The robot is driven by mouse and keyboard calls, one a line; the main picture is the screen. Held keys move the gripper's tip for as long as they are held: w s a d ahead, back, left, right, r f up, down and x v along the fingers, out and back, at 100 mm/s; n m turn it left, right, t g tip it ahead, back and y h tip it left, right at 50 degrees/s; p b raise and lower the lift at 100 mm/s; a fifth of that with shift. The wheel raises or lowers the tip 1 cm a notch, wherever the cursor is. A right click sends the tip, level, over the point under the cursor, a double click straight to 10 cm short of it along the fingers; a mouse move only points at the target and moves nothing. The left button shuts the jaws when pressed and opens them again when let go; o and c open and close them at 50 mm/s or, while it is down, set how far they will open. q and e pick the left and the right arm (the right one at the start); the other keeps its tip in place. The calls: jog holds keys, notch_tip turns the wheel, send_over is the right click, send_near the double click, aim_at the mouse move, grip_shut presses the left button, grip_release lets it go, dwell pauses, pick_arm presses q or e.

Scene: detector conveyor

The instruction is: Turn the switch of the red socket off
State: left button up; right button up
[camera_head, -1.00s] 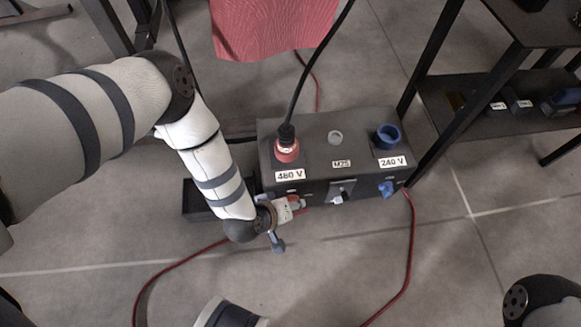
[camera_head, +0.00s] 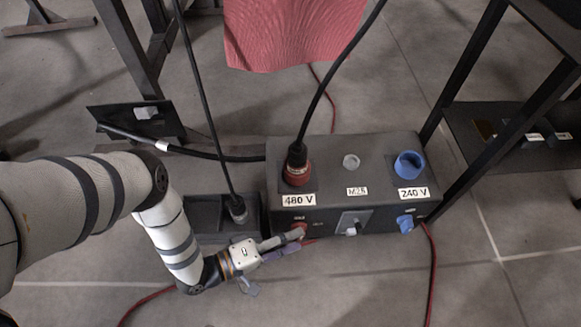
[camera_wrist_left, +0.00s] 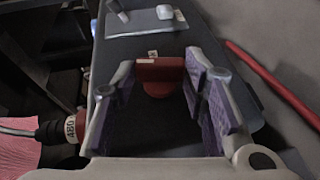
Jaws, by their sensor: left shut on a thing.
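The red socket (camera_head: 298,177), labelled 480 V, is on the left of the dark box's top, with a black cable plugged in. It also shows at the left edge of the wrist view (camera_wrist_left: 82,112). Its red switch (camera_wrist_left: 160,70) is on the box's front face, below the label; in the head view the fingers partly cover it. My left gripper (camera_head: 286,241) reaches the front face from the left. In the wrist view its purple-padded fingers (camera_wrist_left: 160,76) are on either side of the red switch's bar, shut on it. The bar lies crosswise in that view. My right gripper is not in view.
The box (camera_head: 385,146) also has a blue socket (camera_head: 410,164) with a blue switch (camera_head: 405,222), and a grey middle switch (camera_head: 351,229). A dark bin (camera_head: 206,213) stands left of the box. A red cable (camera_head: 431,275) lies on the floor. Shelf legs (camera_head: 470,85) stand at right.

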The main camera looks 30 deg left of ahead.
pick_arm(q)
jog(key=shift+f+n+t+h, duration=0.25)
jog(key=shift+t+h, duration=0.25)
jog(key=shift+t, duration=0.3)
jog(key=shift+w, duration=0.1)
jog(key=o, duration=1.2)
jog(key=shift+c, duration=0.2)
jog(key=v, duration=1.2)
jog(key=shift+f, duration=0.1)
